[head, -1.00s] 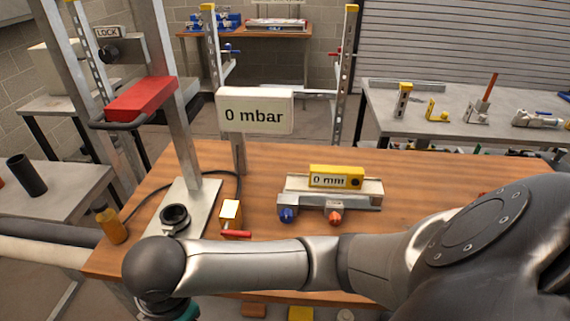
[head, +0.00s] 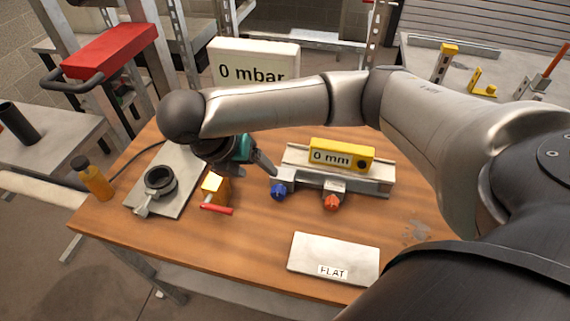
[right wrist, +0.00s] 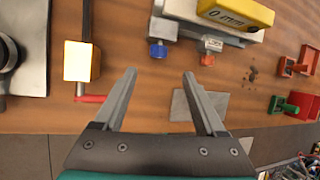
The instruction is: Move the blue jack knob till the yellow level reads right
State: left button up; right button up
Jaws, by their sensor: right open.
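The blue jack knob (head: 278,192) is on the front left of a grey jack base on the table. It also shows in the right wrist view (right wrist: 158,50), ahead of the fingertips and between their lines. The yellow level (head: 342,156) lies on top of the jack and reads 0 mm; part of it shows in the right wrist view (right wrist: 236,12). My right gripper (right wrist: 160,74) is open and empty, apart from the knob. In the head view it hangs just behind and left of the knob, partly hidden by my arm. My left gripper is not in view.
An orange knob (head: 332,202) sits right of the blue one. A yellow block with a red lever (head: 216,190) stands to the left. A plate marked FLAT (head: 335,252) lies in front. A 0 mbar display (head: 252,66) stands behind. Bare wood lies before the knobs.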

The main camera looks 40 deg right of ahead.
jog(key=b, duration=0.2)
send_near(277, 189)
jog(key=f, duration=0.1)
jog(key=b+x, duration=0.1)
jog(key=x, duration=0.8)
jog(key=shift+w+d+b, duration=0.1)
jog(key=shift+d+b, duration=0.15)
jog(key=shift+b, duration=0.15)
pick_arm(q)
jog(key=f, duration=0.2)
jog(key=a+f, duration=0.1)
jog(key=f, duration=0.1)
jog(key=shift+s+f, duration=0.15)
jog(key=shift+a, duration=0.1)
pick_arm(e)
jog(key=shift+c, duration=1)
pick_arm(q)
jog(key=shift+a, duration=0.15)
pick_arm(e)
grip_shut()
